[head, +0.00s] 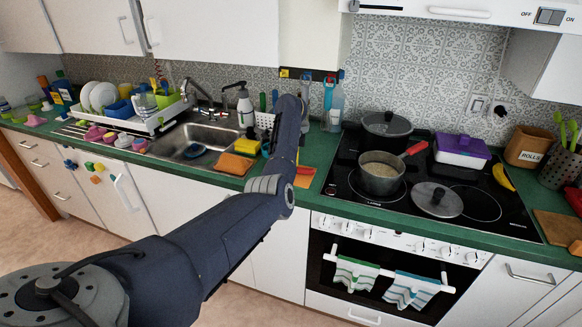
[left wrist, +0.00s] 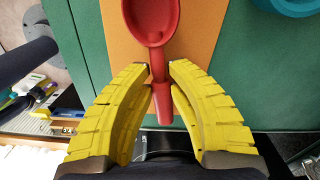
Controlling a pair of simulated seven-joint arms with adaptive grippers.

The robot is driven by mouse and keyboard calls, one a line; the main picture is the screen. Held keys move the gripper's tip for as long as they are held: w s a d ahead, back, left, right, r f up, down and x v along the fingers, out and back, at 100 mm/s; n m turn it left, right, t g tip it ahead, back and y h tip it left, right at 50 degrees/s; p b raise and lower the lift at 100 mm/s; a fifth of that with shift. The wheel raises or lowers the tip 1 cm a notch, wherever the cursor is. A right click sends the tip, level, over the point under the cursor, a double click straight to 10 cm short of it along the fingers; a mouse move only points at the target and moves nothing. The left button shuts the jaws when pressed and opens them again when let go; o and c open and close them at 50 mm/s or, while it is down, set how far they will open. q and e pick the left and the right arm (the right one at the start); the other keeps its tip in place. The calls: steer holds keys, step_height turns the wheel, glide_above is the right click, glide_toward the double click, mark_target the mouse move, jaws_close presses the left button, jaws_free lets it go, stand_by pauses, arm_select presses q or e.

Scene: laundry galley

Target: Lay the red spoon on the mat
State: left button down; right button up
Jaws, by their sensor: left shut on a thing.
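The red spoon (left wrist: 151,38) shows in the left wrist view, its bowl at the top and its handle between my fingers. My left gripper (left wrist: 160,67) has yellow fingers and is shut on the handle. The orange mat (left wrist: 201,30) lies below the spoon on the green counter. I cannot tell whether the spoon touches the mat. In the head view part of the mat (head: 304,179) shows right of my left arm, which hides the gripper and spoon. My right gripper is in neither view.
The black cooktop (head: 345,190) with a saucepan (head: 381,178) and a loose lid (head: 438,200) is right of the mat. The sink (head: 200,138) and an orange cloth (head: 235,163) are to its left. A teal object (left wrist: 287,6) is close by at the wrist view's top right.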

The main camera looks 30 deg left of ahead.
arm_select(q)
steer(key=c, duration=1.2)
jaws_free()
steer(key=shift+r, duration=0.1)
steer(key=shift+r, duration=3.45)
